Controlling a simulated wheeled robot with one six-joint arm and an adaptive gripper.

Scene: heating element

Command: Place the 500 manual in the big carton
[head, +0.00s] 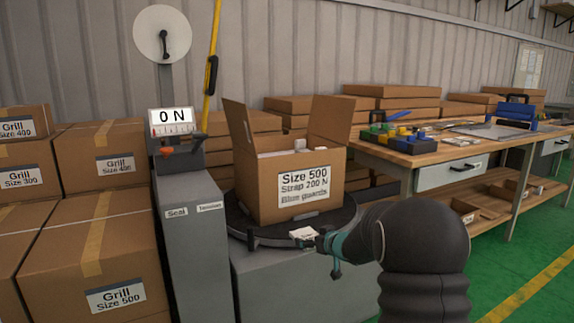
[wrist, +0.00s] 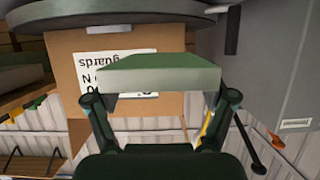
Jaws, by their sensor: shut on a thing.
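The big carton (head: 262,200) stands open on a round dark turntable (head: 347,212) in the head view, flaps up, with a label reading Size 500, Strap 200 N, Blue guards. White pieces show inside its opening. My gripper (head: 318,242) is in front of the carton, low, near the turntable's front edge. It is shut on a small pale flat booklet, the manual (head: 303,233), whose print is too small to read. In the wrist view the manual (wrist: 160,76) lies across both fingers, with the carton (wrist: 62,60) behind it, appearing upside down.
A grey strapping machine (head: 190,230) with a 0 N display (head: 172,116) stands left of the carton. Stacked Grill cartons (head: 100,160) fill the left side. A workbench (head: 400,160) with tools and trays stands at the right. Green floor (head: 535,240) is clear there.

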